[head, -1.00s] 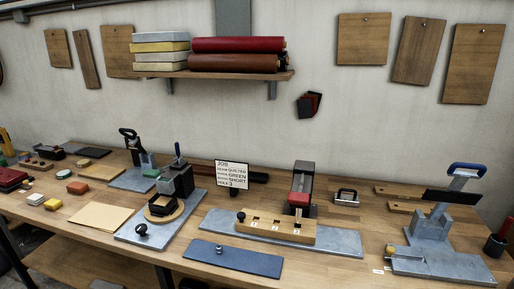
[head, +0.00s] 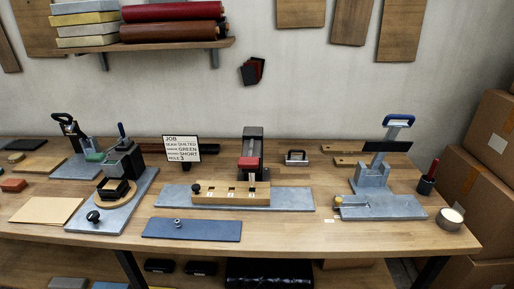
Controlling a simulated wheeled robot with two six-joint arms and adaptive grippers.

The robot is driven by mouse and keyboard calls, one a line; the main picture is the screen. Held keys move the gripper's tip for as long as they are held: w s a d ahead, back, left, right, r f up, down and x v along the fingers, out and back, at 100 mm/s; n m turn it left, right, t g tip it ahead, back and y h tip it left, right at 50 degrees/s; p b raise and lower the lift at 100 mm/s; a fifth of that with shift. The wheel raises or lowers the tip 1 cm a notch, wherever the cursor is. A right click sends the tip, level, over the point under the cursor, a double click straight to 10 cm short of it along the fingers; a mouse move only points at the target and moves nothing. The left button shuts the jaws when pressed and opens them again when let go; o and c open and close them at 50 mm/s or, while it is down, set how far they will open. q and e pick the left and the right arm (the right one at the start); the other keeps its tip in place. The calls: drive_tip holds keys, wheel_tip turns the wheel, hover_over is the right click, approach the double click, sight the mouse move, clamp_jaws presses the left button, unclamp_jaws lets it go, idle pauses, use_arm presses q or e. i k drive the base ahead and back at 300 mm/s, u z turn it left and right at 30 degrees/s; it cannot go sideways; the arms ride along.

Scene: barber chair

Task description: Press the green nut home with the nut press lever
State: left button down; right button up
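No gripper of mine shows in the head view. Several bench presses stand on the wooden workbench. A press with a looped black handle (head: 64,119) stands at the back left on a grey plate. A small green piece (head: 95,157) shows beside it; I cannot tell whether it is the green nut. A dark press (head: 124,160) with a blue-tipped lever stands in front of it. At the right, a grey press (head: 373,175) has a raised blue lever handle (head: 398,121). I cannot tell which lever is the nut press lever.
A job card (head: 181,148) reads GREEN, SHORT and 3. A red-topped press (head: 250,163) stands behind a wooden numbered block (head: 231,195). A blue plate (head: 191,229) with a small metal piece lies in front. Cardboard boxes (head: 488,190) stand at the right. A tin (head: 450,218) sits near the bench's right edge.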

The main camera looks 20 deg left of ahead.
sight(250, 162)
drive_tip(key=k, duration=0.6)
drive_tip(key=u, duration=0.55)
drive_tip(key=i, duration=1.4)
drive_tip(key=z, duration=0.35)
